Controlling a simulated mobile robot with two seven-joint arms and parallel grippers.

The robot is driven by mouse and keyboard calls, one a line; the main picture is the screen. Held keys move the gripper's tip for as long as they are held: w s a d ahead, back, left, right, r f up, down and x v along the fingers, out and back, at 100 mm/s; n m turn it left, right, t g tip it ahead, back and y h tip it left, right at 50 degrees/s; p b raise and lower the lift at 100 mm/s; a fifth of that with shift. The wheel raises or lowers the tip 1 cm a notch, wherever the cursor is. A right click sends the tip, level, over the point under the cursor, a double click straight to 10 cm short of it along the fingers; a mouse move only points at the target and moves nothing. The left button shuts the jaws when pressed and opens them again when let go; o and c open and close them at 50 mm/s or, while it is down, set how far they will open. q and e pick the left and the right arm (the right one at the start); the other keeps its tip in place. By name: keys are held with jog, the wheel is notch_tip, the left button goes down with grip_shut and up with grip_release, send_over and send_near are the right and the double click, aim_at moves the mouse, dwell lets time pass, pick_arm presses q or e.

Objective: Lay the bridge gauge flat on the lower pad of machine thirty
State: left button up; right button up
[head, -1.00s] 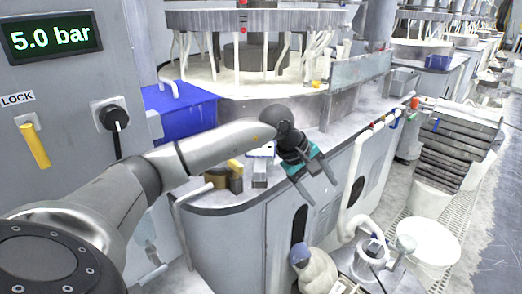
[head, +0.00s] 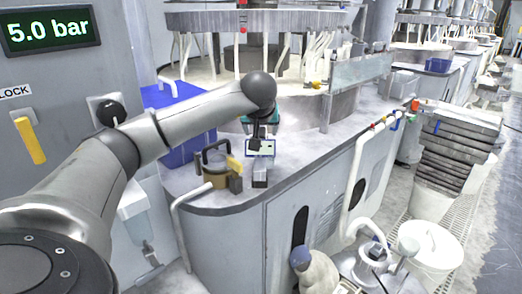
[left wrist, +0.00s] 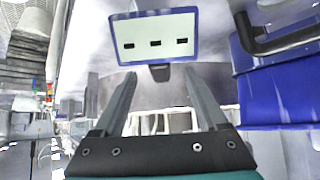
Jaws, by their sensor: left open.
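A flat white plate with a blue rim and several dark marks (head: 266,147) lies on the grey counter; it shows large in the left wrist view (left wrist: 155,30). It may be the bridge gauge or its holder; I cannot tell which. A small dark piece (left wrist: 160,73) shows at its edge. My left gripper (head: 256,143) is over the plate, fingers pointing down. In the left wrist view its two fingers (left wrist: 160,78) are apart with nothing gripped. The cream lower pad (head: 290,86) lies behind, below the raised upper platen (head: 258,20). No machine number is readable. My right gripper is not in view.
A yellowish jug with a dark handle (head: 214,172) and a grey block (head: 260,180) stand close by on the counter. A blue bin (head: 186,145) is at left. A clear splash panel (head: 360,68) edges the pad. Hoses hang around the platen.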

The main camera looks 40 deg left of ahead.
aim_at(261, 133)
pick_arm(q)
jog(key=shift+x, duration=0.95)
jog(key=b+x, duration=0.1)
jog(key=x, duration=0.2)
jog(key=shift+w+f, duration=0.15)
jog(key=shift+f, duration=0.05)
jog(key=shift+w+a+f, duration=0.35)
jog(key=shift+a+f, duration=0.05)
jog(key=shift+f, duration=0.05)
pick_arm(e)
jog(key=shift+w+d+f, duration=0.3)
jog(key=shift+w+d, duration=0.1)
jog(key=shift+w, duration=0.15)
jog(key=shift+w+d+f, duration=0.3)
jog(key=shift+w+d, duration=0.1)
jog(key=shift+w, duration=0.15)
pick_arm(q)
jog(key=shift+c, duration=0.2)
jog(key=c, duration=0.4)
grip_shut()
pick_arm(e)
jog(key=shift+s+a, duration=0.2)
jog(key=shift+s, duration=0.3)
pick_arm(q)
jog(key=shift+w+a, duration=0.1)
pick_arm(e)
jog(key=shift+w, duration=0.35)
